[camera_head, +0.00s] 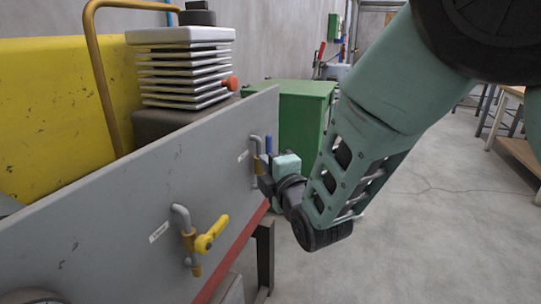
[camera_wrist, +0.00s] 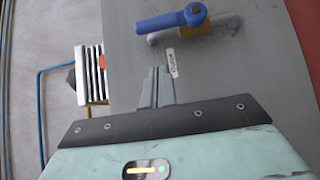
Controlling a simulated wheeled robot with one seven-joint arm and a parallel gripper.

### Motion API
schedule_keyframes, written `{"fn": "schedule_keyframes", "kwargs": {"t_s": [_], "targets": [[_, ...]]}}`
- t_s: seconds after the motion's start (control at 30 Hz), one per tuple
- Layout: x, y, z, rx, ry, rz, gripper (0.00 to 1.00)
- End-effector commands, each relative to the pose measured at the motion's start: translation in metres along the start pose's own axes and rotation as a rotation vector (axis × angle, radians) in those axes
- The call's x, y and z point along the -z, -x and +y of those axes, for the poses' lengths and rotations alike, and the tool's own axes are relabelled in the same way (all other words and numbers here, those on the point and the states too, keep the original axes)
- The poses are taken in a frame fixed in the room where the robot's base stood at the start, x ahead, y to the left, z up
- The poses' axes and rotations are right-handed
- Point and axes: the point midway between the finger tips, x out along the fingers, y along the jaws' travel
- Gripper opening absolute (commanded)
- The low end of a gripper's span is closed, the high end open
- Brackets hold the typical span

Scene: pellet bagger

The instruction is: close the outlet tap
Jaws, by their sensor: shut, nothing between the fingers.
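Two taps are on the grey panel (camera_head: 120,225). The nearer one has a yellow lever (camera_head: 212,233) on a brass body, sticking out to the right and slightly up. The farther one has a blue lever (camera_head: 268,145), upright in the head view; it also shows in the wrist view (camera_wrist: 172,20), lying across the top beside a grey pipe. My gripper (camera_head: 264,180) is close to the blue-levered tap. In the wrist view its fingers (camera_wrist: 156,86) are shut and empty, apart from the blue lever.
A green cabinet (camera_head: 303,115) stands behind my gripper. A finned metal block (camera_head: 185,65) and a bent brass-coloured rail (camera_head: 92,75) rise behind the panel. A workbench (camera_head: 515,145) stands at the far right. The concrete floor (camera_head: 420,235) on the right is clear.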

Motion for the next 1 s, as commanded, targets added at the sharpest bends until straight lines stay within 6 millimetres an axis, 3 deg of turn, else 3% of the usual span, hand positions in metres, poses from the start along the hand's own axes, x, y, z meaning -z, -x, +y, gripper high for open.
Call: {"fn": "schedule_keyframes", "kwargs": {"t_s": [0.13, 0.33, 1.0], "targets": [[-0.002, -0.029, -0.001, -0.001, 0.000, -0.003, 0.00], [-0.022, -0.046, -0.001, -0.001, -0.001, -0.002, 0.00], [-0.029, -0.053, 0.003, 0.012, -0.013, -0.001, 0.00]]}}
